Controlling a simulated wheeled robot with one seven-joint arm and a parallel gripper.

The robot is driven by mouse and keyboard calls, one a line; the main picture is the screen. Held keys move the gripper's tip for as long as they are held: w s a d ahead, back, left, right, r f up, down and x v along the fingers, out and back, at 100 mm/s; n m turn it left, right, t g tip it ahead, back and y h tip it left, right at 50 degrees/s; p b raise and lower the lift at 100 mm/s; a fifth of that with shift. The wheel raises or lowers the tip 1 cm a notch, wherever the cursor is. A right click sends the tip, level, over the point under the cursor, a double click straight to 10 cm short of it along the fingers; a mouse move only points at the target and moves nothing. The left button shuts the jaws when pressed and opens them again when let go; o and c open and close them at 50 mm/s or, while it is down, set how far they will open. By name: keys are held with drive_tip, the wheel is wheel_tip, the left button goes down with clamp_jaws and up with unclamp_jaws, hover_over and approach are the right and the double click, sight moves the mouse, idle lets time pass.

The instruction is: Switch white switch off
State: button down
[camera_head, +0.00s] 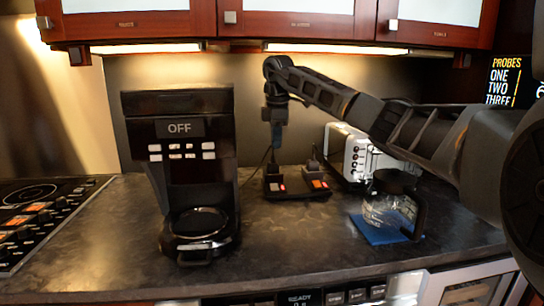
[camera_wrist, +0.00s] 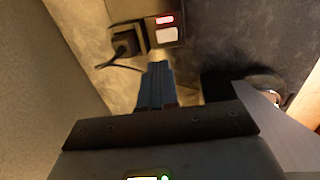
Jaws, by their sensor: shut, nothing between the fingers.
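The white switch (camera_wrist: 167,35) is a pale square button on a black socket block, beside a small lit red patch (camera_wrist: 165,19). In the head view the block's pale switch (camera_head: 273,187) and red light (camera_head: 282,188) look small at the left of a black power strip (camera_head: 298,196). My gripper (camera_head: 277,146) points down above and behind this left block, apart from it. In the wrist view my gripper (camera_wrist: 157,64) has its fingers together and empty, just short of the white switch. Whether the switch is tilted on or off is too small to tell.
An orange-switched block (camera_head: 318,184) with a plug sits right beside. A black coffee machine (camera_head: 180,180) reading OFF stands left. A white toaster (camera_head: 345,153) and a glass jug (camera_head: 388,210) on a blue mat (camera_head: 372,236) stand right. Cabinets (camera_head: 300,20) hang above; the front counter middle is clear.

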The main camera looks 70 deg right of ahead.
sight(275, 184)
drive_tip(key=f, duration=0.4)
drive_tip(key=d+f+p, duration=0.1)
drive_tip(key=f, duration=0.8)
drive_tip(key=shift+w+d, duration=0.15)
drive_tip(key=shift+w, duration=0.2)
